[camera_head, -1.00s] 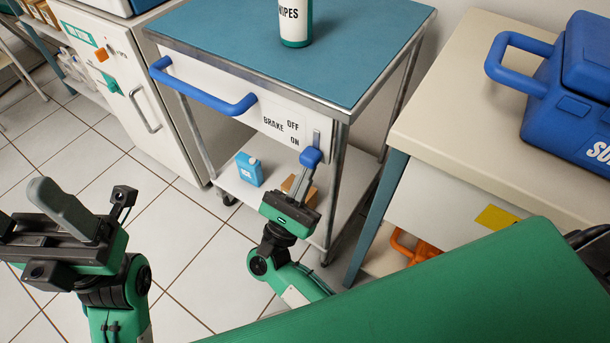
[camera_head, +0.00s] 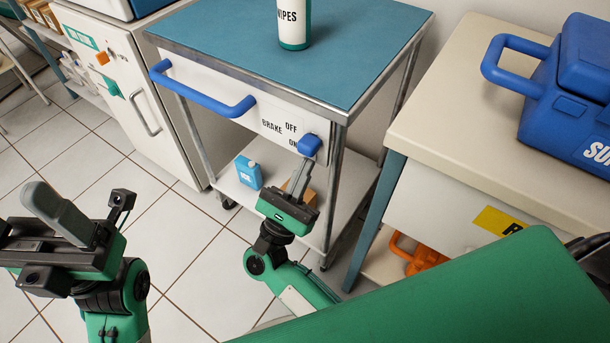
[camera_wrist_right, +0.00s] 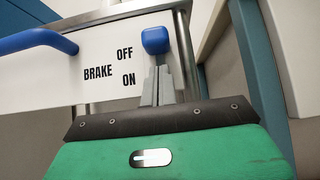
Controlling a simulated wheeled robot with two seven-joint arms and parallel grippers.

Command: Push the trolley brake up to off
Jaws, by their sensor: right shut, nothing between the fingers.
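The blue brake knob (camera_head: 309,145) sits on the white front panel of the trolley (camera_head: 200,82), right of the BRAKE, OFF and ON lettering. In the wrist view the knob (camera_wrist_right: 155,40) appears level with or slightly above the word OFF (camera_wrist_right: 125,54). My right gripper (camera_head: 304,164) is shut and empty, with its fingertips directly under the knob. The tips look to be touching its underside, and they also show in the wrist view (camera_wrist_right: 157,72). My left gripper (camera_head: 35,195) is at the far left, away from the trolley, and its jaw opening is unclear.
A blue handle (camera_head: 205,95) runs across the panel left of the lettering. A wipes tub (camera_head: 292,22) stands on the trolley top. A cream bench (camera_head: 455,120) stands close on the right.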

